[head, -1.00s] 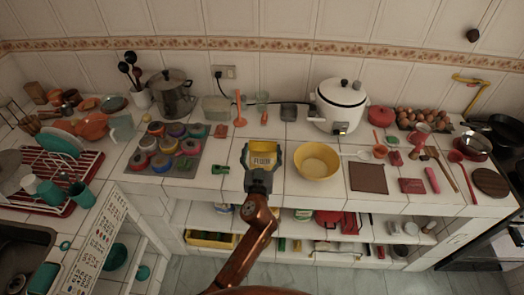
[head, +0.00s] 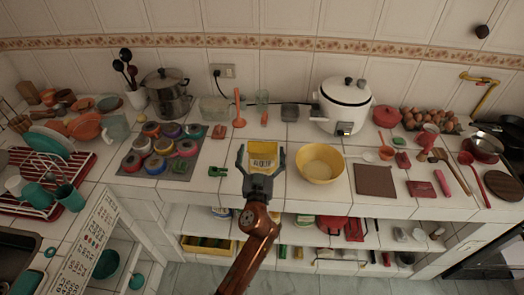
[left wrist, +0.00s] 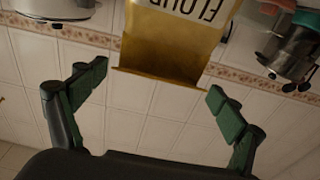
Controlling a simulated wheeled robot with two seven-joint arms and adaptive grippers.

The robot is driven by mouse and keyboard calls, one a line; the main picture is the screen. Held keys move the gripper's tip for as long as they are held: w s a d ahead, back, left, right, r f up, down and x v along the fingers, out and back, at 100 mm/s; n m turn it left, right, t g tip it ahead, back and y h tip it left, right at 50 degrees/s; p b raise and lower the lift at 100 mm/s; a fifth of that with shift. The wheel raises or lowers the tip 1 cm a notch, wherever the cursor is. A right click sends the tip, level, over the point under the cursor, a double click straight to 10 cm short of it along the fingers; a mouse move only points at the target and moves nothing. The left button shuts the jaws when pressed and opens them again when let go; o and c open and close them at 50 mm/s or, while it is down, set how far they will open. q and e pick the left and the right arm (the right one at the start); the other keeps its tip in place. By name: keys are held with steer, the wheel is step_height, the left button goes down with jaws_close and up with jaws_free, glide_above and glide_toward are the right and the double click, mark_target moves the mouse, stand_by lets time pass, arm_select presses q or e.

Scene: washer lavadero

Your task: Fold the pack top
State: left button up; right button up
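The yellow flour pack (head: 263,154) stands on the white tiled counter, left of the yellow bowl. In the left wrist view the pack (left wrist: 170,45) shows at the top, upside down, with its lettering and its brown top edge visible. My left gripper (head: 261,152) is open, with one finger on each side of the pack in the head view. In the left wrist view its green-padded fingers (left wrist: 155,97) are wide apart, with a visible gap to the pack on both sides. My right gripper is not in view.
A yellow bowl (head: 320,163) stands close to the right of the pack. A small green object (head: 217,171) lies to its left, near a tray of colourful round tins (head: 158,147). A white rice cooker (head: 342,105) stands behind. Open shelves lie below the counter edge.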

mark_target(262, 152)
arm_select(q)
steer(key=shift+o, duration=0.2)
step_height(262, 152, up, 10)
stand_by(0.6)
